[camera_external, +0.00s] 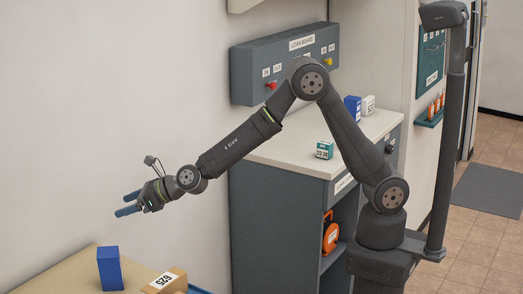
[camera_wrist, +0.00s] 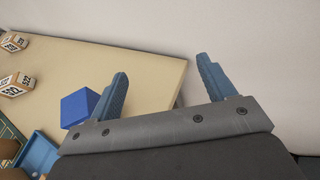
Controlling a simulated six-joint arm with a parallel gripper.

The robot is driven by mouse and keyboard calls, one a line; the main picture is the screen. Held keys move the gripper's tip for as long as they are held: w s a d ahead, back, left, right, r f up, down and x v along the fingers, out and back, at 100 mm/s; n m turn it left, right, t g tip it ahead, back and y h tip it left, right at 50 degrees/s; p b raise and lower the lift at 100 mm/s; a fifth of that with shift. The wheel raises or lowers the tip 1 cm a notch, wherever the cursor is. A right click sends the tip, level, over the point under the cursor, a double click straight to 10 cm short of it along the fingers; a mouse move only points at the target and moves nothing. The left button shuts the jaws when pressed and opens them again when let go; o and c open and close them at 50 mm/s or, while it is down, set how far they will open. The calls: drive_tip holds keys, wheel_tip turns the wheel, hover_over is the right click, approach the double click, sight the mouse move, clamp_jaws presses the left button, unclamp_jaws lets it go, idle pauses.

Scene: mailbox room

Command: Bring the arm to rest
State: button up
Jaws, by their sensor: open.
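My gripper (camera_external: 124,204) is at the left of the external view, in the air above and beyond a blue box and near the pale wall. The arm reaches out leftward from its base, bent at the elbow. In the wrist view my gripper (camera_wrist: 162,78) has its two blue fingers spread wide, with nothing between them but the tabletop's edge and the wall behind. The blue box (camera_external: 109,268) stands upright on the beige tabletop (camera_external: 75,280).
A labelled cardboard box (camera_external: 164,281) lies beside the blue box. The wrist view shows several labelled boxes (camera_wrist: 17,84) and a blue tray (camera_wrist: 38,152) at left. A grey cabinet (camera_external: 275,215) carries a teal box (camera_external: 324,150); the loan board (camera_external: 285,65) hangs above. Open air surrounds my gripper.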

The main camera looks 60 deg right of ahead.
drive_tip(key=d+f+m+h, duration=0.1)
drive_tip(key=d+m+h, duration=0.2)
drive_tip(key=d, duration=1.2)
drive_tip(key=d+f+m+h, duration=0.2)
drive_tip(key=d+m+h, duration=0.1)
drive_tip(key=d, duration=1.3)
drive_tip(key=d+f+m+t+h, duration=0.1)
drive_tip(key=d+m+h, duration=0.2)
drive_tip(key=d, duration=1.3)
drive_tip(key=shift+s+f+h, duration=0.25)
drive_tip(key=shift+f+h, duration=0.1)
drive_tip(key=shift+h, duration=0.45)
